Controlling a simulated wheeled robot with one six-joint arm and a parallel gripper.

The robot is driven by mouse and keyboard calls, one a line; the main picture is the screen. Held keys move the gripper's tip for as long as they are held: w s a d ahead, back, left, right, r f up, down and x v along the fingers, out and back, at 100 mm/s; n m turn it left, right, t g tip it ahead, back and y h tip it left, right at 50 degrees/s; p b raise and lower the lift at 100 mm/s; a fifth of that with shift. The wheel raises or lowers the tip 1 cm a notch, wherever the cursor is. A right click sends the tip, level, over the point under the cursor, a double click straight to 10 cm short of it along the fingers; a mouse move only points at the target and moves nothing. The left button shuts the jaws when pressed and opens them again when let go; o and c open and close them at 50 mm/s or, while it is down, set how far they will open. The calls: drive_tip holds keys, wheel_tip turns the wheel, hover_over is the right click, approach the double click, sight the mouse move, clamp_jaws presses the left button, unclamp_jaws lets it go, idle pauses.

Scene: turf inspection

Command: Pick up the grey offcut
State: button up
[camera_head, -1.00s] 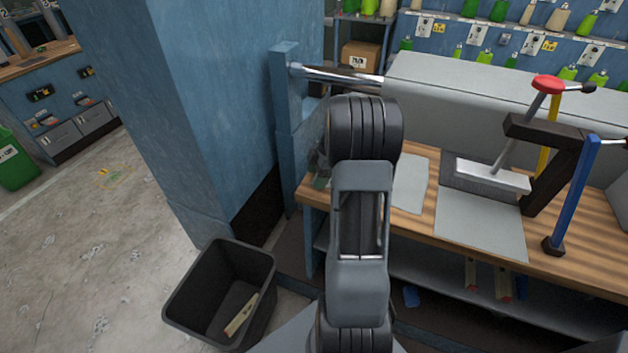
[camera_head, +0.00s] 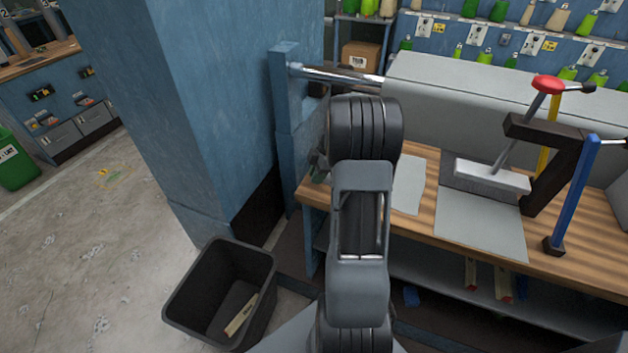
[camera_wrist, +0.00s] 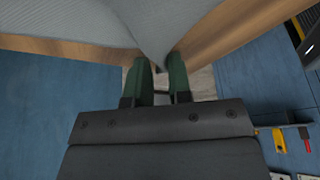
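In the wrist view my gripper (camera_wrist: 161,70) has dark green fingers a small gap apart. The grey offcut (camera_wrist: 90,25) fills the top of that view, and its folds run together to a point pinched between the fingertips, over the wooden bench edge. In the head view part of a light grey sheet (camera_head: 408,187), seemingly the same offcut, shows on the bench just right of my arm.
The wooden bench (camera_head: 430,220) also carries another grey sheet (camera_head: 480,225), a white-footed tool (camera_head: 492,176) with a red knob, and a blue-handled tool (camera_head: 575,195). A long grey roll (camera_head: 480,95) lies behind. A black bin (camera_head: 215,300) stands on the floor beside a blue pillar (camera_head: 200,110).

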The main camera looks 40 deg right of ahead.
drive_tip(key=shift+f, duration=0.1)
drive_tip(key=shift+c, duration=0.8)
drive_tip(key=shift+c, duration=0.7)
wheel_tip(320, 180, up, 12)
drive_tip(key=p, duration=0.6)
clamp_jaws()
wheel_tip(320, 180, up, 27)
drive_tip(key=p, duration=1.3)
drive_tip(key=shift+p, duration=0.3)
